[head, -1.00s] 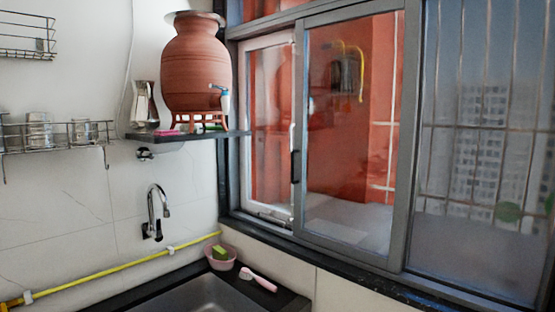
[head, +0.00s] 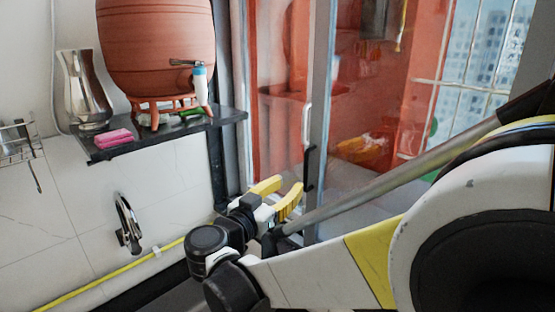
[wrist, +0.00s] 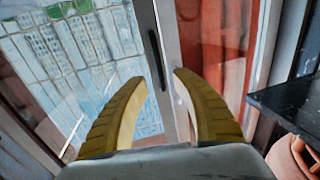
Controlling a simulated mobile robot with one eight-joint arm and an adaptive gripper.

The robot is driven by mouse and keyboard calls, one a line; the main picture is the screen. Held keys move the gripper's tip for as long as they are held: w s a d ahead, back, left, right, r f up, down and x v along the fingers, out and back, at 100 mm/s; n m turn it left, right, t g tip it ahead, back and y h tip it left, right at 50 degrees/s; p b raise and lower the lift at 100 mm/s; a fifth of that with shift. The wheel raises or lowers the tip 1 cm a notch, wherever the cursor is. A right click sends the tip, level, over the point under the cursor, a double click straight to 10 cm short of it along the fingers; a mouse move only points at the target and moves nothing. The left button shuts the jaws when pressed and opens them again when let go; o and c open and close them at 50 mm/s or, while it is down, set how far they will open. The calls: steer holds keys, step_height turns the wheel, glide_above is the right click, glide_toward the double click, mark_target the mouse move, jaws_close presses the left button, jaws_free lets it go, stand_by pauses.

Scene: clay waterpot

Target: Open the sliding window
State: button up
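The sliding window has a grey upright frame (head: 322,95) with a slim black handle (head: 310,170) low on it. A white handle (head: 306,125) shows just left of it. In the wrist view the black handle (wrist: 157,60) stands on the grey frame (wrist: 172,25), in line with the gap between my fingers. My gripper (head: 289,182) has yellow curved fingers and is in front of the window, just left of the black handle. In the wrist view my gripper (wrist: 160,76) is open, and nothing is visibly gripped. Contact with the handle cannot be told.
A black shelf (head: 225,119) juts out left of the window, bearing a clay waterpot (head: 155,50), a metal jug (head: 82,95) and a pink item (head: 113,138). The shelf edge (wrist: 290,100) is at the wrist view's right. A tap (head: 127,222) and yellow pipe (head: 95,282) are below.

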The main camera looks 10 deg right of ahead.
mark_target(305, 173)
steer(key=b+x, duration=0.1)
steer(key=x, duration=0.8)
steer(key=shift+d, duration=0.2)
jaws_close()
